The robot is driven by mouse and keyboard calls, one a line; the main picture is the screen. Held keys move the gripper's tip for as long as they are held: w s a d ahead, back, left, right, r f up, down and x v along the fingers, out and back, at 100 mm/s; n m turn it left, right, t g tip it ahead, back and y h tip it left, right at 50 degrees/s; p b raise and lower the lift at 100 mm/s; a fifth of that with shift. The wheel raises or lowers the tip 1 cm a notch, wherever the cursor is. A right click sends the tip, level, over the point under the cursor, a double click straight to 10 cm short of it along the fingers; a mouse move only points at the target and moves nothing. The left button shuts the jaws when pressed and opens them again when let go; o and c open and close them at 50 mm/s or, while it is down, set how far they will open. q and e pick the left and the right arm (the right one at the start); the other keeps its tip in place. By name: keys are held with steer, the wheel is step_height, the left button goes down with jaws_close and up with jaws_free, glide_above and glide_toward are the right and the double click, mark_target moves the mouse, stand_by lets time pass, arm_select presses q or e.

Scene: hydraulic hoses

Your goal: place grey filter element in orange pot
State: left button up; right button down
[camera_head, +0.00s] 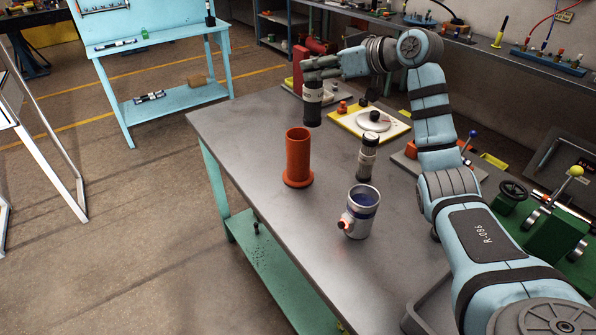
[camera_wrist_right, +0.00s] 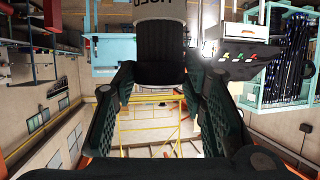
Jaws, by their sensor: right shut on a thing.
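The orange pot (camera_head: 298,160), an open cylinder with a wide base flange, stands upright on the grey table. My right gripper (camera_head: 318,72) is shut on a dark grey filter element (camera_head: 313,108) with a pale label band. The element hangs roughly upright above the table, behind and slightly right of the pot and apart from it. In the right wrist view the held element (camera_wrist_right: 161,52) shows between the fingers (camera_wrist_right: 155,95) at the top. My left gripper is not in view.
A similar dark cylinder with a white band (camera_head: 368,158) stands right of the pot. A silver cup with a blue inside (camera_head: 361,215) stands in front of it. A yellow board (camera_head: 396,131) with parts lies behind. The table's left front area is clear.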

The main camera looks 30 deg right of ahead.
step_height(320, 180, up, 5)
glide_above(304, 108)
steer(key=d, duration=0.2)
steer(key=shift+w+a+f+p, duration=0.15)
steer(key=shift+w+a+p, duration=0.05)
steer(key=shift+w+p, duration=0.25)
steer(key=shift+h, duration=0.3)
steer(key=f, duration=0.5)
steer(key=f+b, duration=0.1)
steer(key=f, duration=1)
steer(key=shift+w+a+f, duration=0.1)
steer(key=shift+w+a, duration=0.25)
steer(key=shift+w, duration=0.05)
steer(key=shift+s+f+b, duration=0.1)
steer(key=shift+f+b, duration=0.7)
steer(key=shift+f, duration=2.3)
steer(key=c, duration=1)
jaws_free()
steer(key=shift+s+f, duration=0.1)
